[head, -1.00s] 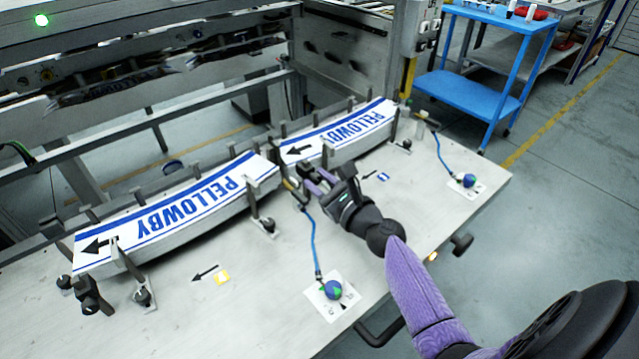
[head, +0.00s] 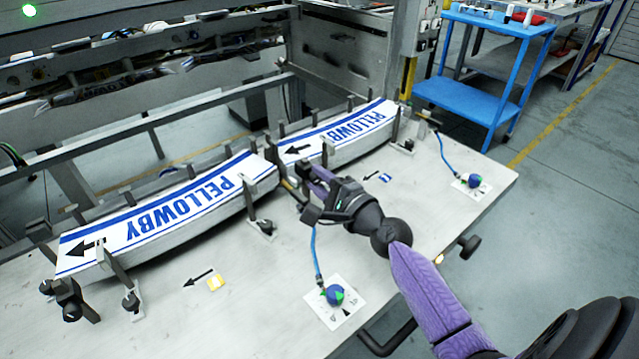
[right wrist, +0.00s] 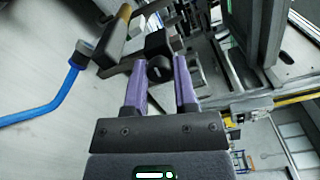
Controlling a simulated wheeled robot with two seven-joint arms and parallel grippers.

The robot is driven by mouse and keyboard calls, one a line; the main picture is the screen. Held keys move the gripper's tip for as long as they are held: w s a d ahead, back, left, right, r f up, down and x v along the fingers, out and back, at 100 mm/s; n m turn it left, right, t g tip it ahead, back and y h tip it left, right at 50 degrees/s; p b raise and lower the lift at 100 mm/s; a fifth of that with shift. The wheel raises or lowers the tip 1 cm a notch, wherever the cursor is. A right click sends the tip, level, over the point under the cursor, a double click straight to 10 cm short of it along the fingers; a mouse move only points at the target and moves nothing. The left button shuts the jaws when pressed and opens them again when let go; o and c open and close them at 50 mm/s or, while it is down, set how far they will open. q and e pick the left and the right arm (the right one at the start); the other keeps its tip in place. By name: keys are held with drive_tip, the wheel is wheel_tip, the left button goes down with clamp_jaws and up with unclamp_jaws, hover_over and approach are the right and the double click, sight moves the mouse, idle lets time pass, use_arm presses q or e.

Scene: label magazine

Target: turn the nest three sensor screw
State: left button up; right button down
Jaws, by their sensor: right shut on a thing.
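My right gripper (head: 306,171) reaches in from the lower right to the gap between the two label stacks. In the right wrist view its purple fingers (right wrist: 160,75) are shut on a small dark round screw head (right wrist: 159,69), which sits on a dark bracket. I take this to be the sensor screw; in the head view the gripper hides it. A sensor with a blue cable (right wrist: 76,70) is left of the fingers in the wrist view. My left gripper is not in view.
Label stacks marked PELLOWBY (head: 190,205) (head: 350,133) lie in the magazine between upright posts. Blue-green dials on white cards stand near the front (head: 335,295) and right (head: 473,181), with blue cables. The table front (head: 240,325) is mostly clear. A blue cart (head: 465,98) stands behind.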

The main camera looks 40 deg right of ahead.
drive_tip(key=n, duration=0.4)
drive_tip(key=shift+f+n+b, duration=0.1)
drive_tip(key=shift+n+b, duration=0.2)
drive_tip(key=shift+b, duration=0.1)
drive_tip(key=n, duration=0.3)
drive_tip(key=shift+n, duration=0.4)
drive_tip(key=n, duration=0.2)
drive_tip(key=shift+n+p, duration=0.3)
drive_tip(key=shift+p, duration=0.05)
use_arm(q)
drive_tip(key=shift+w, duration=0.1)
use_arm(e)
drive_tip(key=shift+n, duration=0.9)
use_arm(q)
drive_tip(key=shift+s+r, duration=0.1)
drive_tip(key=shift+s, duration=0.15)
use_arm(e)
drive_tip(key=c, duration=0.7)
unclamp_jaws()
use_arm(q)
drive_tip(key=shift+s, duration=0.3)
